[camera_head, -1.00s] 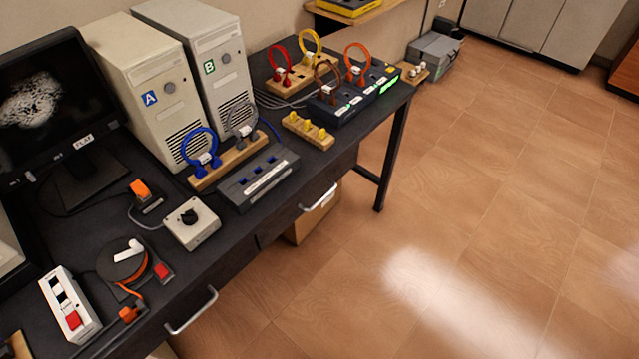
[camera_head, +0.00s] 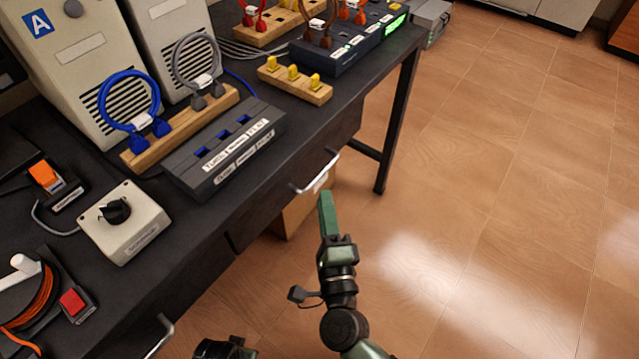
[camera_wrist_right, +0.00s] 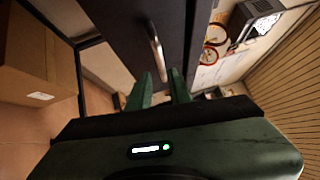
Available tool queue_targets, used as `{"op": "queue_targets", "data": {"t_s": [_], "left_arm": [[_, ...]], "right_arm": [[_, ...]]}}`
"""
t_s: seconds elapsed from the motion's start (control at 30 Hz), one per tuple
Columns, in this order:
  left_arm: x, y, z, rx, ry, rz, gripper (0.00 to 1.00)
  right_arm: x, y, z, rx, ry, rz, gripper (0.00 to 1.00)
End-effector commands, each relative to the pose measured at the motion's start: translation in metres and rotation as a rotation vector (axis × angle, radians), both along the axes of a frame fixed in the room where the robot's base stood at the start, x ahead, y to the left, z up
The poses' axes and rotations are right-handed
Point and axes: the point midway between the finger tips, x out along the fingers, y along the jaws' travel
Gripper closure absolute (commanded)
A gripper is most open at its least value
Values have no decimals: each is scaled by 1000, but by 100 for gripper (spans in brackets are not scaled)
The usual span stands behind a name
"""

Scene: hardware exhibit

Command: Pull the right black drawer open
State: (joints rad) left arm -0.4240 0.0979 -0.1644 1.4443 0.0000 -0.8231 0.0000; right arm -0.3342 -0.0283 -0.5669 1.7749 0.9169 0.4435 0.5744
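The right black drawer (camera_head: 345,133) is flush under the dark table, with a silver bar handle (camera_head: 316,172) on its front. My right gripper (camera_head: 326,212) is just in front of and below this handle in the head view, with its green fingers pointing toward it. In the right wrist view its two fingers (camera_wrist_right: 163,88) are apart with a gap between them. The handle (camera_wrist_right: 154,48) shows just beyond the fingertips, roughly in line with the gap; I see no grip on it. A dark part at the bottom edge may be my left gripper (camera_head: 225,348); its fingers are not clear.
A second drawer handle (camera_head: 161,337) is at lower left. A cardboard box (camera_head: 292,215) stands below the right drawer. The floor at right is clear.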

Motion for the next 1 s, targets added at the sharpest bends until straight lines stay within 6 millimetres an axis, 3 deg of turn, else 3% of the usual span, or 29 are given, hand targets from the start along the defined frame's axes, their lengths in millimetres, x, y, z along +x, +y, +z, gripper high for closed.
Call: {"op": "queue_targets", "data": {"t_s": [0.5, 0.87, 0.93, 1.0], "left_arm": [[-3, 0, -2, 1, 2, -1, 100], [-3, 1, -2, 1, 3, -1, 100], [-3, 1, -2, 1, 3, -1, 100], [-3, 1, -2, 1, 3, -1, 100]], "right_arm": [[68, 10, 11, 1, -3, -1, 80], [75, 11, 11, 0, -1, 0, 80], [75, 11, 11, -1, -1, 0, 97], [75, 11, 11, -1, -1, 0, 100]]}}
